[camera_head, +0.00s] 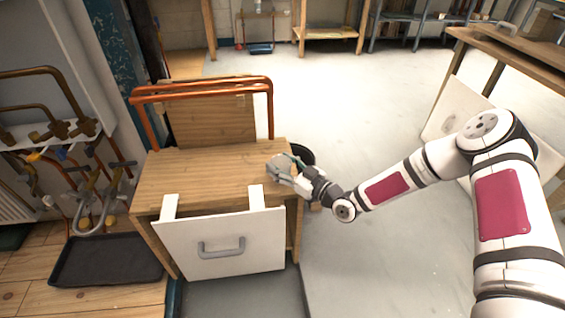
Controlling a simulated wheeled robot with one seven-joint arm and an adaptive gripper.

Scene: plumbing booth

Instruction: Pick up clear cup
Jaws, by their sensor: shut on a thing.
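My gripper (278,165) is at the right edge of the small wooden cabinet's top (205,170). Its fingers are closed, low over or at the board. The clear cup cannot be made out on its own; the gripper and its see-through look hide it at this size. What the fingers hold is at the gripper tips, and I cannot tell whether it touches the board.
Orange pipes (200,90) rise behind the top. A dark round object (303,153) is just beyond my gripper. A black tray (105,262) lies at left.

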